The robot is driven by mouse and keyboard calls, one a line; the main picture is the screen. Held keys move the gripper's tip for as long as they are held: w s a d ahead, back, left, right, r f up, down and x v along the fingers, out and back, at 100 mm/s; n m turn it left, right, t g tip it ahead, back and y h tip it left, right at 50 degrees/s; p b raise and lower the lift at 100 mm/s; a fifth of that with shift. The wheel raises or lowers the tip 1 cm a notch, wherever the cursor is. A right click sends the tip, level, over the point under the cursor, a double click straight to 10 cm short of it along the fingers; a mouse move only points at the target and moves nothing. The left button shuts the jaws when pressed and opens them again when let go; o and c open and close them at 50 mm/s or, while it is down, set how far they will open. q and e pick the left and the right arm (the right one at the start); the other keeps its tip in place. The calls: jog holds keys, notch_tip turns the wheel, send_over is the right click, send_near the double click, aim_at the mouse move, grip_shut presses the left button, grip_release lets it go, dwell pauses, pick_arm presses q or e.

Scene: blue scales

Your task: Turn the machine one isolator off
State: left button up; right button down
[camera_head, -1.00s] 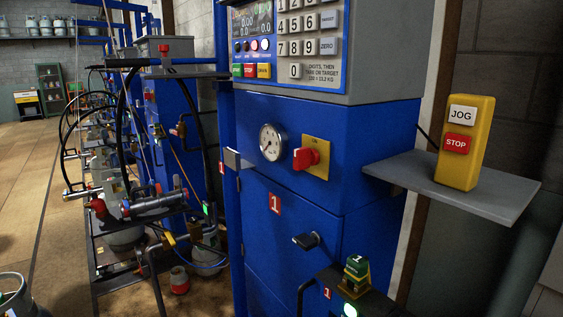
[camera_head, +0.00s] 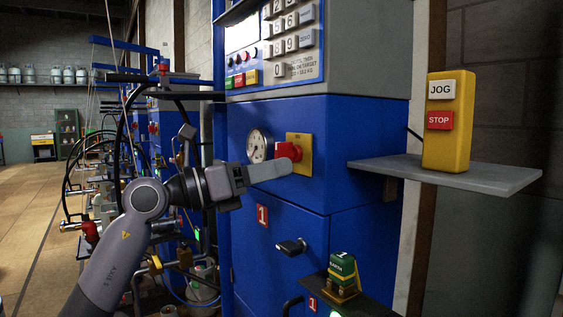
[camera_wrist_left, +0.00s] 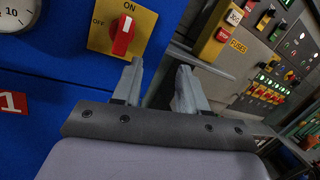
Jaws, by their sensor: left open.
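The red isolator knob (camera_head: 289,151) sits on a yellow plate (camera_head: 304,165) on the blue front of the cabinet (camera_head: 345,130) marked 1. In the left wrist view the knob (camera_wrist_left: 123,36) stands about upright, its white line toward ON; OFF is printed at the plate's left (camera_wrist_left: 98,38). My left gripper (camera_head: 285,167) is in front of the cabinet and overlaps the plate's lower left edge in the head view. In the wrist view its open, empty fingers (camera_wrist_left: 160,68) are below and right of the knob, apart from it. My right gripper is not in view.
A pressure gauge (camera_head: 260,146) is left of the knob. A black handle (camera_head: 290,246) sticks out below. At right, a grey shelf (camera_head: 460,177) carries a yellow JOG/STOP box (camera_head: 449,125). A green-topped weight-like object (camera_head: 343,272) stands at lower right.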

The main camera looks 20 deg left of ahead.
aim_at(276, 145)
pick_arm(q)
jog(key=a+r+y, duration=0.1)
jog(key=a, duration=0.1)
jog(key=w+a+r+t+y, duration=0.1)
jog(key=a+r+y, duration=0.1)
jog(key=shift+w+a+r+m+y+b, duration=0.1)
jog(key=shift+r+m+y+b, duration=0.1)
jog(key=shift+m+y+b, duration=0.15)
jog(key=shift+w+r, duration=0.1)
jog(key=shift+w, duration=0.05)
jog(key=shift+p+x, duration=0.35)
jog(key=shift+x, duration=3.05)
grip_shut()
